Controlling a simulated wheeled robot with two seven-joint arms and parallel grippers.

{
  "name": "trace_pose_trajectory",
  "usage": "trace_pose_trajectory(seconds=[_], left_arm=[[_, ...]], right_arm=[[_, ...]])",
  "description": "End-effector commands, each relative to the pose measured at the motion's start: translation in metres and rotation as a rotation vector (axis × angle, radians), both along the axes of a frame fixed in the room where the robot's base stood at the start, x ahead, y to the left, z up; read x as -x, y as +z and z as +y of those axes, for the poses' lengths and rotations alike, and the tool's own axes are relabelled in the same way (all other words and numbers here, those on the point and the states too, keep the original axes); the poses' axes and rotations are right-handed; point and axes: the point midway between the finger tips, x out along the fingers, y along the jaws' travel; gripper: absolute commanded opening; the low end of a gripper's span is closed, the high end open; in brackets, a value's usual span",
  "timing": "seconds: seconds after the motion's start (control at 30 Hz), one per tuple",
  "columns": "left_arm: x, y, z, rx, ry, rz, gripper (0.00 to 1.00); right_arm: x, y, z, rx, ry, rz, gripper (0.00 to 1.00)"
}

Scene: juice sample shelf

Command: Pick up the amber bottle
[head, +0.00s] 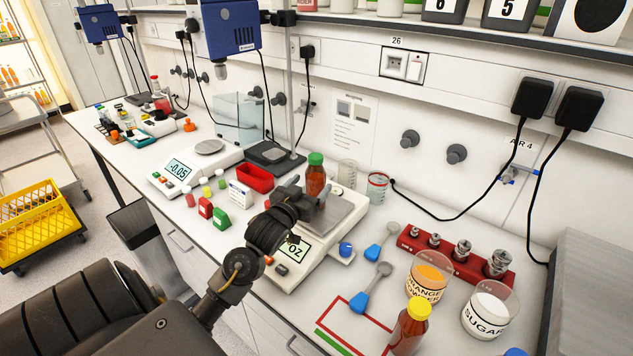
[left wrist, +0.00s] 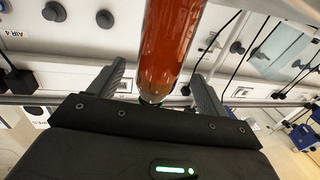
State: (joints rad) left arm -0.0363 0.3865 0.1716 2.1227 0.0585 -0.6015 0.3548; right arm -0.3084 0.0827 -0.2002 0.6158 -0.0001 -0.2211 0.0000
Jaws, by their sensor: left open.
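An amber bottle with a green cap (head: 316,176) stands upright at the pan of the front balance (head: 338,225). My left gripper (head: 308,193) is at this bottle, its arm coming in from the lower left. In the left wrist view the amber bottle (left wrist: 172,45) appears inverted between the two fingers of the open left gripper (left wrist: 158,85), with space beside it. The gripper hides the bottle's lower part in the head view. Another amber bottle, with a yellow cap (head: 409,328), stands at the front right edge. My right gripper is out of view.
An orange powder beaker (head: 427,279), a sugar beaker (head: 488,312), blue scoops (head: 372,290) and a red weight block (head: 455,254) lie to the right. A red tray (head: 255,177) and small boxes (head: 221,218) are left of the balance. A stand pole (head: 290,90) rises behind.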

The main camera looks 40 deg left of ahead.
Motion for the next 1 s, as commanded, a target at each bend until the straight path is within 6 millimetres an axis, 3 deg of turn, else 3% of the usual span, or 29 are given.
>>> trace_pose_trajectory(seconds=[0.2,0.5,0.8,1.0], left_arm=[[-0.009,0.003,0.001,0.0,-0.002,-0.001,0.77],[-0.049,0.005,0.008,-0.001,-0.002,-0.001,0.77],[-0.053,0.002,0.009,-0.001,-0.003,0.0,0.77],[-0.053,0.002,0.009,-0.001,-0.003,0.0,0.51]], right_arm=[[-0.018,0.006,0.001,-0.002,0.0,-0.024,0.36],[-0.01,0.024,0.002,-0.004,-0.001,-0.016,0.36],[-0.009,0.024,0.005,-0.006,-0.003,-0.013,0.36],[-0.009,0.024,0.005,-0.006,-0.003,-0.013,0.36]])
